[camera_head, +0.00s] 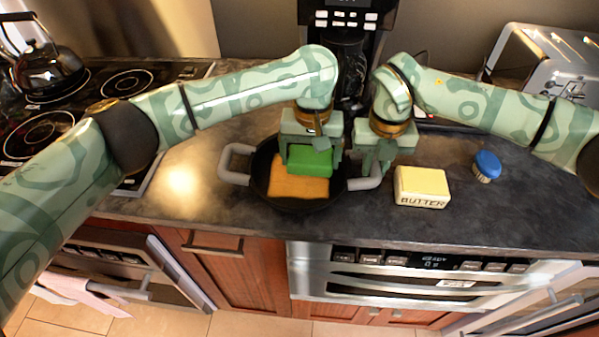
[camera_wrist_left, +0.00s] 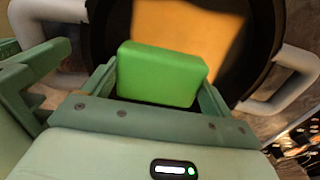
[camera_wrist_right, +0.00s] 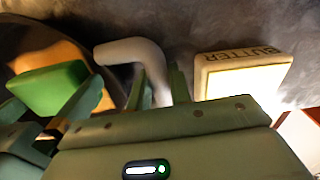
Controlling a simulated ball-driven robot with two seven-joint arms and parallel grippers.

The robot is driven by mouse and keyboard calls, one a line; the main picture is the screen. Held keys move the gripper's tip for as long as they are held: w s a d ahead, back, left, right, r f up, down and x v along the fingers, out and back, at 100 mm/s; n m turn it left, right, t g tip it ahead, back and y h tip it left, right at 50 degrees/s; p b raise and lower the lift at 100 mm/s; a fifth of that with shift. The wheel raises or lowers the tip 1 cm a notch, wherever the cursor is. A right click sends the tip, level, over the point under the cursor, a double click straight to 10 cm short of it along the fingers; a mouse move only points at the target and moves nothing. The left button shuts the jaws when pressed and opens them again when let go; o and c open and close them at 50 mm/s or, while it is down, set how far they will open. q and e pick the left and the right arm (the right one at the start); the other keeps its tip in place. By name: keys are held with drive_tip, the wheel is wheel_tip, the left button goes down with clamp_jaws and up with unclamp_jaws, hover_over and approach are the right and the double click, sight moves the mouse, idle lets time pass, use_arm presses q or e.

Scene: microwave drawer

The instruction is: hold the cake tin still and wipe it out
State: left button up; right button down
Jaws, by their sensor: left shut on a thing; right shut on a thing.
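The black round cake tin (camera_head: 262,190) stands on the dark counter, with a light grey handle on each side. A flat orange patch (camera_head: 298,187) covers much of its floor. My left gripper (camera_head: 311,158) is shut on a green sponge (camera_head: 310,163), which it holds over or on the orange patch; I cannot tell if they touch. The sponge also shows between the fingers in the left wrist view (camera_wrist_left: 162,75). My right gripper (camera_head: 377,161) is shut on the tin's right handle (camera_head: 366,183), which runs between its fingers in the right wrist view (camera_wrist_right: 132,50).
A butter block (camera_head: 421,187) lies right of the tin, close to my right gripper. A blue-topped brush or similar object (camera_head: 487,165) stands further right. A coffee machine (camera_head: 345,45) is behind, a toaster (camera_head: 545,65) back right, and a stove with a kettle (camera_head: 45,65) left.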

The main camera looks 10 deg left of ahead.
sight(289, 154)
use_arm(q)
drive_tip(key=shift+f, duration=0.65)
drive_tip(key=shift+a, duration=0.15)
drive_tip(key=shift+s+a+f, duration=0.1)
drive_tip(key=shift+a, duration=2.05)
drive_tip(key=shift+d, duration=2.3)
drive_tip(key=shift+a, duration=2.25)
drive_tip(key=shift+d, duration=2.35)
